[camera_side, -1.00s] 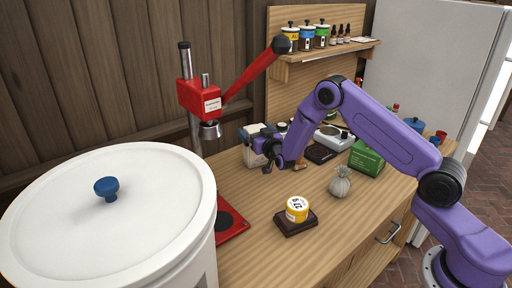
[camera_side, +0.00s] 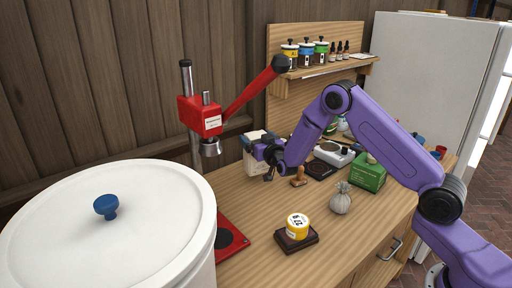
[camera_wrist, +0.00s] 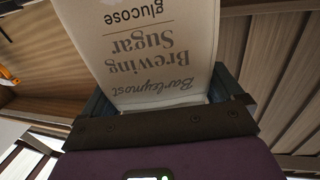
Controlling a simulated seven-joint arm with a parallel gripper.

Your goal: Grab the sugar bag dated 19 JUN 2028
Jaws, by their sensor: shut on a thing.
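A pale paper bag (camera_wrist: 150,50) fills the upper middle of the wrist view. Its upside-down print reads "Barleymost Brewing Sugar" and "glucose". No date shows on the face in view. My gripper (camera_wrist: 155,112) is shut on this sugar bag at its edge. In the side view my gripper (camera_side: 268,160) is at the back of the counter, with the sugar bag (camera_side: 252,160) on its left side. Whether the bag touches the counter cannot be told.
A red press (camera_side: 205,115) stands left of the bag, its lever reaching over. A green box (camera_side: 367,176), a grey tied sack (camera_side: 341,198), a scale (camera_side: 334,154) and a yellow-labelled jar (camera_side: 297,226) stand on the counter. A white lidded bucket (camera_side: 60,220) is at front left.

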